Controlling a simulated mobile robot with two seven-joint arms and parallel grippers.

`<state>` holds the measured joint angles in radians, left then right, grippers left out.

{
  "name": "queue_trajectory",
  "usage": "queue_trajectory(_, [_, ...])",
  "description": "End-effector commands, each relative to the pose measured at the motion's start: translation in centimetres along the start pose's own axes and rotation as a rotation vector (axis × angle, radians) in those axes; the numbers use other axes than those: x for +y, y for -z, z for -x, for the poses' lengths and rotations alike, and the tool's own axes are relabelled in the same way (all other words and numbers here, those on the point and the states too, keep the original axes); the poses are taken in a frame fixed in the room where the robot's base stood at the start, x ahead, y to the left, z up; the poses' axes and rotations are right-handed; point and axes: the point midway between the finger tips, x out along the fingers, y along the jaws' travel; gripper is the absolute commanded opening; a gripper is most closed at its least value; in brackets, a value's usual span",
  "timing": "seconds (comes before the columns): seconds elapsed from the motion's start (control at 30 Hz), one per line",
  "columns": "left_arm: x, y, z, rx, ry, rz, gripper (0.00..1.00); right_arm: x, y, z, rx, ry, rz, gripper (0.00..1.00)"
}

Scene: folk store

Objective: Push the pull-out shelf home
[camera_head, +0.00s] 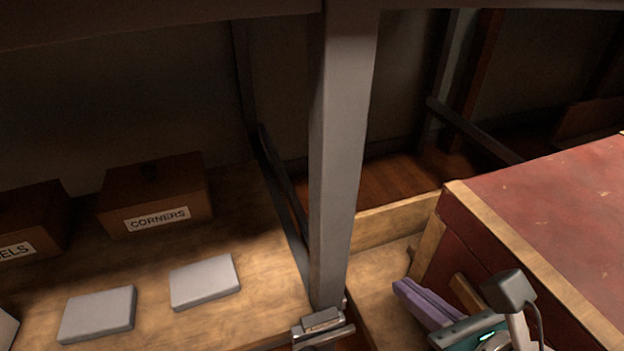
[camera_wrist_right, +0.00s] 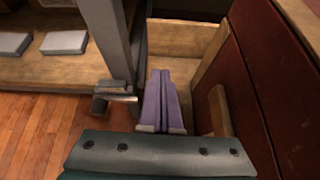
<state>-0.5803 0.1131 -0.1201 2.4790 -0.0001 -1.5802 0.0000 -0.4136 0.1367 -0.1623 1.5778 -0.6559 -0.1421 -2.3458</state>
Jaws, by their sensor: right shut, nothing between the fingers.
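The pull-out shelf (camera_head: 380,222) is a pale wooden tray with a raised edge, to the right of the grey post. It also shows in the right wrist view (camera_wrist_right: 185,40). A big dark-red chest (camera_head: 560,200) with wooden trim stands on it and hides much of it. My right gripper (camera_head: 402,288) is shut and empty, its purple fingers between the post and the chest's side. In the right wrist view the fingers (camera_wrist_right: 160,76) lie together over the shelf's near part. I cannot tell whether they touch it. My left gripper is out of view.
The grey post (camera_head: 340,150) stands close left of my right fingers, with a metal latch-like fitting (camera_head: 322,326) at its foot. A fixed wooden shelf at left holds a box labelled CORNERS (camera_head: 155,190) and pale slabs (camera_head: 205,281). A wooden bar (camera_wrist_right: 219,110) projects beside the chest.

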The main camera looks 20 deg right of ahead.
Motion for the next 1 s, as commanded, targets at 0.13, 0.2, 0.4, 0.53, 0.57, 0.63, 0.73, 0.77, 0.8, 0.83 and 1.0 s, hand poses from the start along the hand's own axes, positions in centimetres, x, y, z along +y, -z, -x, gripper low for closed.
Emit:
queue_trajectory(0.13, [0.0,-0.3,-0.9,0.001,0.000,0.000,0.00,0.2,0.5,-1.0,-0.007,-0.010,0.037,0.00])
queue_trajectory(0.2, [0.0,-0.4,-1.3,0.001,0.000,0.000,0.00,0.2,0.5,-1.9,-0.008,-0.011,0.037,0.00])
queue_trajectory(0.4, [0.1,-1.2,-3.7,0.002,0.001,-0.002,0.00,0.2,0.7,-6.0,-0.009,-0.009,0.035,0.00])
queue_trajectory(0.53, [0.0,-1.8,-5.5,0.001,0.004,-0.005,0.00,0.2,0.8,-8.8,-0.008,-0.008,0.034,0.00])
queue_trajectory(0.57, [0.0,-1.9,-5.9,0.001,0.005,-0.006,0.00,0.2,0.8,-9.5,-0.007,-0.008,0.033,0.00])
queue_trajectory(0.63, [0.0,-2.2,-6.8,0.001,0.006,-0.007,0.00,0.2,0.8,-10.8,-0.008,-0.009,0.033,0.00])
queue_trajectory(0.73, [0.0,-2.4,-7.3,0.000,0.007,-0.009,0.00,0.2,-0.3,-12.0,-0.009,-0.008,0.033,0.00])
queue_trajectory(0.77, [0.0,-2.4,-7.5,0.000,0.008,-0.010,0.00,0.2,-0.6,-12.3,-0.008,-0.009,0.032,0.00])
queue_trajectory(0.8, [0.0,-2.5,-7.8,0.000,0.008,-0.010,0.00,0.2,-0.8,-12.7,-0.007,-0.008,0.033,0.00])
queue_trajectory(0.83, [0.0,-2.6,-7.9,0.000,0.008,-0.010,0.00,0.3,-1.0,-13.0,-0.007,-0.008,0.031,0.00])
queue_trajectory(1.0, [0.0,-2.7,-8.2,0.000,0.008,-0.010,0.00,0.3,-1.6,-13.7,-0.004,-0.008,0.031,0.00])
